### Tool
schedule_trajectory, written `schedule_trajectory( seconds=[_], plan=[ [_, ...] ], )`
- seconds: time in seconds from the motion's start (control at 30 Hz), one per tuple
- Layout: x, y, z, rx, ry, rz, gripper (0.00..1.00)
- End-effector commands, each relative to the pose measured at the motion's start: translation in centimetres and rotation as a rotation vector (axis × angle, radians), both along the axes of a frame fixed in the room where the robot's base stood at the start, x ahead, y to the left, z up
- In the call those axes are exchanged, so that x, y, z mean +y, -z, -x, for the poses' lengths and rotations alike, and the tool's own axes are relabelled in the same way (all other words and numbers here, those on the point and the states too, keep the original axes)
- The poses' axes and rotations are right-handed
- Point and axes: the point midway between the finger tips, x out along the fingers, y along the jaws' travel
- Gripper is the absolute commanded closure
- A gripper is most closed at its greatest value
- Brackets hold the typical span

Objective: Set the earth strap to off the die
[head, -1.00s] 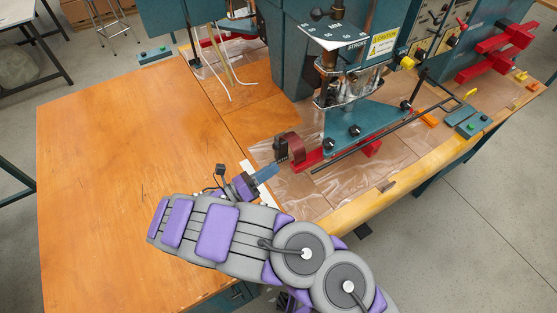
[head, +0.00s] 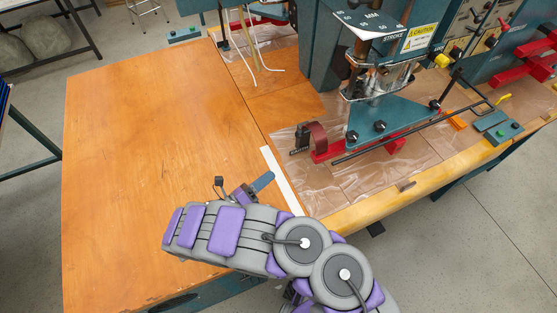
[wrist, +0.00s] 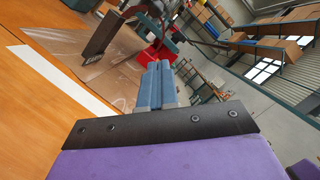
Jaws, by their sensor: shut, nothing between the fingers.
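The earth strap appears to be the brown-red curved band (head: 318,134) with a dark end piece (head: 300,139). In the wrist view the brown band (wrist: 103,37) is ahead and to the left. My gripper (head: 264,181) has blue fingers, closed together and empty, over the table left of and nearer than the strap. The fingers also show in the wrist view (wrist: 155,84). I cannot tell which part is the die.
The wooden table (head: 150,150) is broadly clear on the left. A white strip (head: 280,180) lies beside my gripper. Clear plastic sheet (head: 350,180) covers the table under the press. A long dark rod (head: 420,133) crosses in front of the press plate. White tubes (head: 250,60) hang behind.

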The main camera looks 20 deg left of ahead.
Motion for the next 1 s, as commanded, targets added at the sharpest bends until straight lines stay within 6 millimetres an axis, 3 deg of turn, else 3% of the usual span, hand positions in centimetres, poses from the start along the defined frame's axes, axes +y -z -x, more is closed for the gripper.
schedule_trajectory(
  seconds=[0.5,0.73,1.0],
  plan=[
    [-4.4,-1.6,-8.2,-0.002,0.005,0.002,1.0],
    [-3.5,-3.3,-10.6,0.0,0.001,-0.003,1.0],
    [-3.2,-3.9,-11.4,0.001,0.001,0.0,1.0]
  ],
)
